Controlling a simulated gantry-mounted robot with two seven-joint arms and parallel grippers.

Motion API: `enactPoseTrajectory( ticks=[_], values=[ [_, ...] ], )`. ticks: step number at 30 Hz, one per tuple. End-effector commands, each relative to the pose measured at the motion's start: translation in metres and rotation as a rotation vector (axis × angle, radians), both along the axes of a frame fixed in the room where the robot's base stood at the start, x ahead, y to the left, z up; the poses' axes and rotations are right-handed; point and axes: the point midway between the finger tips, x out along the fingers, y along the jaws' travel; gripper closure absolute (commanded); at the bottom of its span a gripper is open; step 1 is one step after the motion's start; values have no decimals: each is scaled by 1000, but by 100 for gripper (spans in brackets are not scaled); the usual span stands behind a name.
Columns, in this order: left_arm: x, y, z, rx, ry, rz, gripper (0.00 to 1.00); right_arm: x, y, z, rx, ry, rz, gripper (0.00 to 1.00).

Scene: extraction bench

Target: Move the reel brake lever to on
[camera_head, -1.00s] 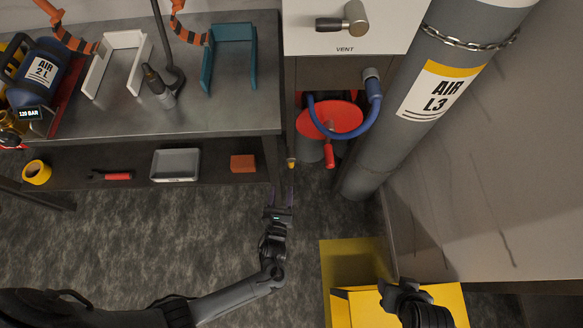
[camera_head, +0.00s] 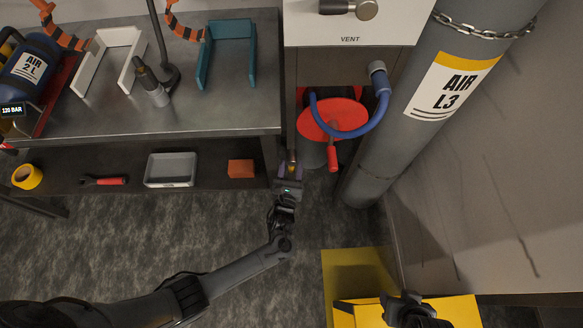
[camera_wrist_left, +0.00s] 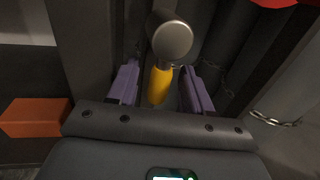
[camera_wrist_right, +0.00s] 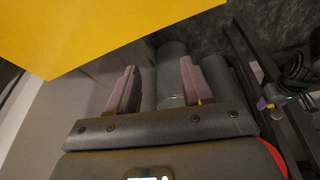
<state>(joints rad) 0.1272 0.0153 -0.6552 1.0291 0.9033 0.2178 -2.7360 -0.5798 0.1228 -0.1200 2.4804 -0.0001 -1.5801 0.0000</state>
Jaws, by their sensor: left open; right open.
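A lever with a yellow grip and a round grey metal end (camera_wrist_left: 172,42) stands between the two purple fingers of my left gripper (camera_wrist_left: 160,78). The fingers are open, one on each side of the yellow grip, with gaps visible. In the head view the left gripper (camera_head: 290,176) is at the bench's right end, over the lever's yellow tip, left of the red hose reel (camera_head: 340,117). No on or off marking on the lever is readable. My right gripper (camera_wrist_right: 159,68) is open and empty; in the head view its arm shows at the bottom right.
A blue hose (camera_head: 381,100) and a red crank handle (camera_head: 332,158) are close right of the lever. A grey AIR L3 cylinder (camera_head: 420,95) stands further right. An orange block (camera_head: 241,169) and a grey tray (camera_head: 171,169) are on the lower shelf. A yellow box (camera_head: 357,285) is at bottom right.

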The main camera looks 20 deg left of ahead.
Motion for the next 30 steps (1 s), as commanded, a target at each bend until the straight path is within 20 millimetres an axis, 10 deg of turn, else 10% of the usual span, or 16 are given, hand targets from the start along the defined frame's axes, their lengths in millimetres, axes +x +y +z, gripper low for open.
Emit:
enactPoseTrajectory(
  ticks=[11, 21, 30],
  values=[
    [5, 1, 0, 0, 0, 0, 50, 0, 2, -2, 7, 0, -5, 50],
    [5, 1, 0, 0, 0, 0, 98, 0, 2, -2, 7, 0, -4, 50],
    [5, 0, 0, -28, -13, 0, 98, 0, 0, -2, -1, 1, 1, 50]
  ],
)
